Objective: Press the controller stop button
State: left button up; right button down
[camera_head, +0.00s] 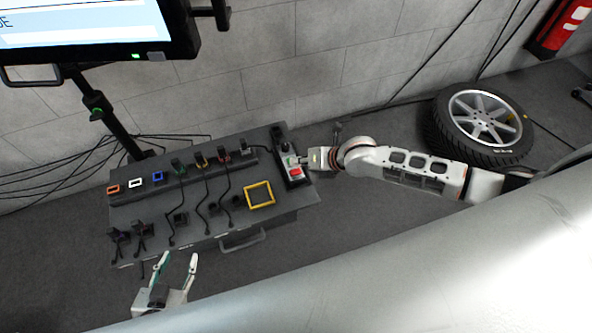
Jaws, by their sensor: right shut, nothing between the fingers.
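The controller (294,181) is a small box with a light top, standing at the right end of the grey bench. A red button (296,171) shows on it, and a small green spot (293,160) sits just above the red one. My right gripper (303,161) comes in from the right with its fingers shut and empty. Its tips are at the controller, close to the green spot; I cannot tell whether they touch it. My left gripper (176,268) is open and empty in front of the bench, with its fingers pointing up in the picture.
The grey bench (280,207) carries a yellow square frame (259,194), small coloured frames and several cabled connectors. A monitor (95,30) stands behind on the left. A wheel (482,125) lies on the floor at right. A large light surface fills the lower right.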

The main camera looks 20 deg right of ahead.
jog(key=shift+r+p, duration=0.9)
jog(key=shift+r, duration=0.55)
pick_arm(q)
jog(key=r, duration=0.2)
jog(key=shift+w+r, duration=0.25)
jog(key=shift+r, duration=0.15)
pick_arm(e)
jog(key=shift+f, duration=0.1)
pick_arm(q)
jog(key=shift+w, duration=0.15)
jog(key=shift+w+r, duration=0.2)
jog(key=shift+w, duration=0.05)
